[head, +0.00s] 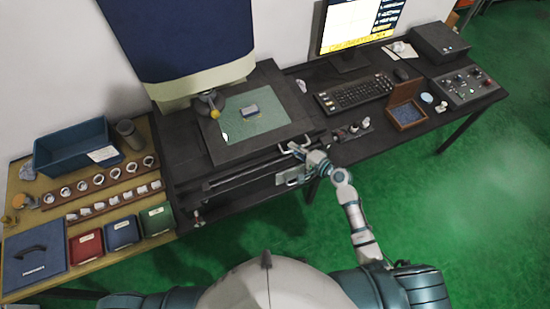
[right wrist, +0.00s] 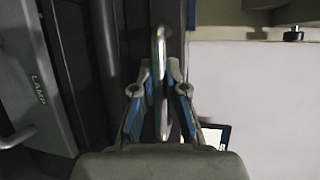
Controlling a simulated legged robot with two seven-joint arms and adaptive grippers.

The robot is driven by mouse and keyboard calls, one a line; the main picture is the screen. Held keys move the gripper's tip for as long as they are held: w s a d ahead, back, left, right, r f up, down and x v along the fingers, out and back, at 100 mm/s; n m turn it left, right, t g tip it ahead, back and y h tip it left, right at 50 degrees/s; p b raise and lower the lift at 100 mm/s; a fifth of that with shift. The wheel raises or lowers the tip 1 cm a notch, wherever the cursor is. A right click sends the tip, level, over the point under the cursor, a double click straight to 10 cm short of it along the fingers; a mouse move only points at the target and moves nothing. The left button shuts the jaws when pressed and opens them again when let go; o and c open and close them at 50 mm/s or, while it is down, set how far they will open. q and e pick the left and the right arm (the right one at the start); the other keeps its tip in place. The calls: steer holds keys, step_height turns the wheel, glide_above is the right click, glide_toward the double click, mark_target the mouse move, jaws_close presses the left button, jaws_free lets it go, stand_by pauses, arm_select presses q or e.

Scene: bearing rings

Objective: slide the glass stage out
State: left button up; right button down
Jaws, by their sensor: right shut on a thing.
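The glass stage (head: 248,115) is a greenish plate set in the dark top of the machine (head: 185,135) in the head view. A small grey block (head: 250,110) lies on it. A metal handle (head: 298,145) is at the machine's front right edge. My right gripper (head: 303,150) is at this handle. In the right wrist view, my right gripper (right wrist: 162,90) is shut on the handle (right wrist: 161,60), a shiny bar running between its blue-padded fingers. My left gripper is not in view.
A keyboard (head: 355,93), a wooden box (head: 405,107) and a control box (head: 466,85) stand to the right. Ring racks (head: 98,184) and a blue bin (head: 70,150) stand to the left. Green floor in front is clear.

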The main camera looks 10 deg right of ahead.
steer(key=w+d+b, duration=0.1)
steer(key=d, duration=0.2)
steer(key=w+d+b, duration=0.1)
steer(key=d+b, duration=0.1)
steer(key=d, duration=0.1)
steer(key=w+d+b, duration=0.1)
steer(key=d, duration=0.3)
steer(key=shift+f, duration=0.35)
steer(key=shift+d+r, duration=0.1)
steer(key=shift+r, duration=0.05)
steer(key=shift+w, duration=0.1)
